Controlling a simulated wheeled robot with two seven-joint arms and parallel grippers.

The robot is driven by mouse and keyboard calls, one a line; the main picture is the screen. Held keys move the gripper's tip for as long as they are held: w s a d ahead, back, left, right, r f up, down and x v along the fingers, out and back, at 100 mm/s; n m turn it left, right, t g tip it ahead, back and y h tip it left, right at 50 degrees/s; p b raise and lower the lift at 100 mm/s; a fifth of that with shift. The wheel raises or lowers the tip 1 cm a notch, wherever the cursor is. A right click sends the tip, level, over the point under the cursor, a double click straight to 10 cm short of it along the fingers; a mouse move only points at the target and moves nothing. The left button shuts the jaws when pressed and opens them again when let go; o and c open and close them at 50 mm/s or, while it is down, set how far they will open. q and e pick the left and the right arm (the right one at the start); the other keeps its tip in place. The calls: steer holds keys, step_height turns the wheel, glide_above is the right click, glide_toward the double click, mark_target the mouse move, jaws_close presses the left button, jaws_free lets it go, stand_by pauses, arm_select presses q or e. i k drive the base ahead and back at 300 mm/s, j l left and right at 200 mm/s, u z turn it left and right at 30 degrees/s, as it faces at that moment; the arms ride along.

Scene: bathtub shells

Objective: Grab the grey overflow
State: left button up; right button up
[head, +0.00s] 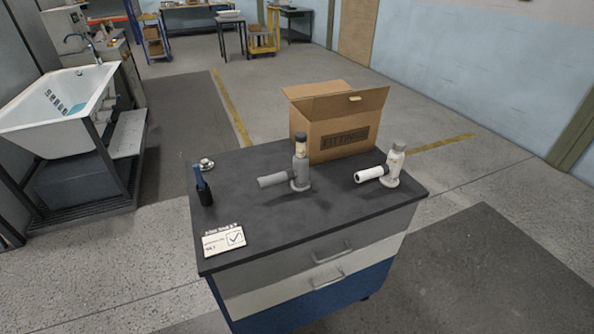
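The grey overflow (299,174) stands upright on the dark top of a drawer cabinet (258,215), near its middle. A grey side pipe points left from its base, and its upper part has a beige band and a dark cap. A similar white overflow (392,169) stands to its right, with its white pipe pointing left. Neither of my grippers shows in the head view.
An open cardboard box (338,128) stands behind the two overflows. A card (224,240) lies at the front left. A white bathtub (62,105) stands far left.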

mark_target(299, 174)
steer(key=i+l+z, duration=0.1)
steer(key=l, duration=0.3)
steer(key=i+l+z, duration=0.1)
steer(key=l, duration=0.3)
steer(key=i+l+z, duration=0.1)
steer(key=i+l, duration=0.2)
steer(key=l, duration=0.1)
